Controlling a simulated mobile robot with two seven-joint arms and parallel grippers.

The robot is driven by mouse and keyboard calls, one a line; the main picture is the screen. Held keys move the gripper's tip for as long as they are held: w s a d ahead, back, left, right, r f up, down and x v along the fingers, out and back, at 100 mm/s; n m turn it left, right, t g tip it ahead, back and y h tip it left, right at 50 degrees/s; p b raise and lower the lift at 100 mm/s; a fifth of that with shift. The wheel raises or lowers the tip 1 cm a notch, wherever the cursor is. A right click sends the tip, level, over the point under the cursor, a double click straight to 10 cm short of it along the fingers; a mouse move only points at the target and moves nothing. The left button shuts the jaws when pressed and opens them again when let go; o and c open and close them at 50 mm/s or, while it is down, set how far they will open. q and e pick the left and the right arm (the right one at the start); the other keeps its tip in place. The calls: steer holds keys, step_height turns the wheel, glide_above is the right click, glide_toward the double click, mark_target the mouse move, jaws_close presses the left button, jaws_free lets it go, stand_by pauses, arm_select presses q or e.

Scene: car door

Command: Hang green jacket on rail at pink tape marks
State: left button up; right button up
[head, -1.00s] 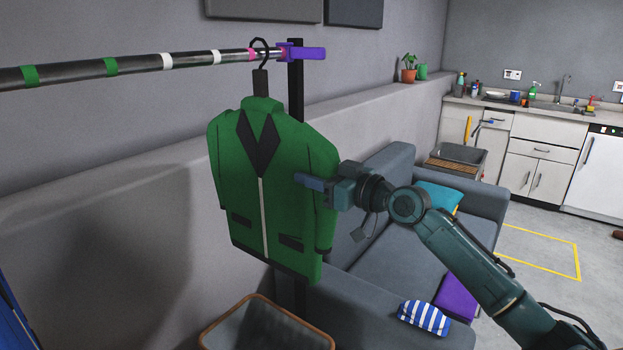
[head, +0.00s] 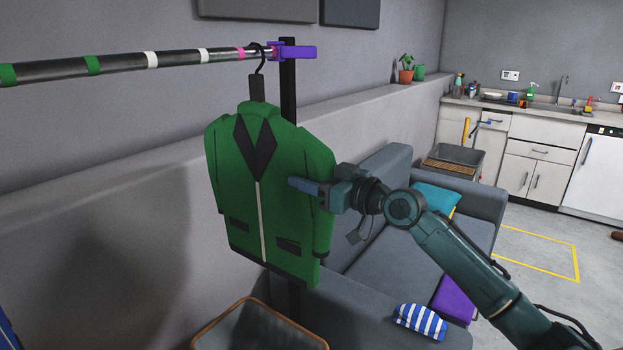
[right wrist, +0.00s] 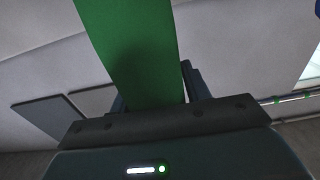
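The green jacket (head: 238,200) with dark lapels hangs upright on a dark hanger (head: 257,88). The hanger's hook is at the rail (head: 110,66), between two pink tape marks (head: 240,53) near the rail's right end. I cannot tell whether the hook bears on the rail. My right gripper (head: 303,186) is at the jacket's right side, on the sleeve. In the right wrist view the green cloth (right wrist: 135,50) runs between its fingers, and it appears shut on the jacket. My left gripper is not in view.
A purple bracket (head: 298,52) on a black post (head: 288,85) holds the rail end. Green and white tape bands mark the rail farther left. A basket (head: 208,329) stands below the jacket. A grey sofa (head: 390,250) is behind my right arm.

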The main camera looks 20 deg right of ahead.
steer(key=shift+o, duration=1)
steer(key=shift+f, duration=0.25)
steer(key=shift+s+d, duration=0.1)
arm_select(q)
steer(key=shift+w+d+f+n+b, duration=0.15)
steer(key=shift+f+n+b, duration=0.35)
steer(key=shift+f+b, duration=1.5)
arm_select(e)
steer(key=b+v, duration=0.1)
steer(key=v, duration=1.1)
steer(key=shift+s+d, duration=0.25)
steer(key=shift+s, duration=0.1)
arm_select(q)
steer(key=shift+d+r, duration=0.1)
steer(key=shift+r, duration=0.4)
